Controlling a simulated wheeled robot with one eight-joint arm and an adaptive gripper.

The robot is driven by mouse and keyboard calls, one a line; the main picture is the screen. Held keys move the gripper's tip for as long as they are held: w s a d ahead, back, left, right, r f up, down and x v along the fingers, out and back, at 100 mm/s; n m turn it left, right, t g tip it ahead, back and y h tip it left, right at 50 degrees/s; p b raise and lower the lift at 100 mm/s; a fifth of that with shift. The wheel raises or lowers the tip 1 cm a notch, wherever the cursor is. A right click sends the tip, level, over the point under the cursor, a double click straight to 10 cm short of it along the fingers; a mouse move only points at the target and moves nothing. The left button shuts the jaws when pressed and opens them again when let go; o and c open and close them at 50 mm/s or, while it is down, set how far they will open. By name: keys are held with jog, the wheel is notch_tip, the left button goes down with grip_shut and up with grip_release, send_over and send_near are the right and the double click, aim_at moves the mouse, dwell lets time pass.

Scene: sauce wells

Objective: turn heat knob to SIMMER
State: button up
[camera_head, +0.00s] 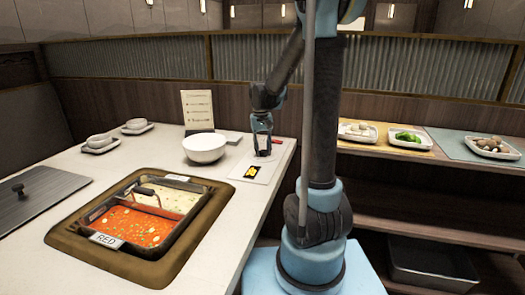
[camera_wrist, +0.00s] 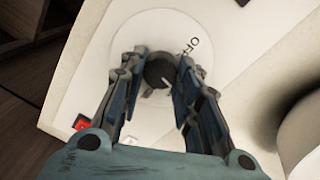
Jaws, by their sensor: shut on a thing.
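The heat knob (camera_wrist: 159,72) is a dark round knob with a pale pointer mark, on a round white dial (camera_wrist: 130,45) in the wrist view. Letters are partly visible on the dial, but I cannot read SIMMER. My gripper (camera_wrist: 158,80) is shut on the knob, one finger on each side. In the head view my gripper (camera_head: 262,150) reaches down onto the white control panel (camera_head: 240,171) at the table's right edge, and it mostly hides the knob. A red square button (camera_wrist: 81,123) shows on the panel in the wrist view.
A white bowl (camera_head: 204,148) stands just left of my gripper. A menu card (camera_head: 198,108) stands behind it. The split pot (camera_head: 118,249) with red and pale broth is sunk in the table (camera_head: 50,270) at front left. Food plates sit on the right shelf.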

jog(key=shift+w+m, duration=0.1)
jog(key=shift+m, duration=1.3)
jog(key=o, duration=1.1)
jog(key=shift+c, duration=0.2)
notch_tip(320, 180, up, 12)
jog(key=shift+a, duration=0.25)
jog(key=shift+w+f, duration=0.1)
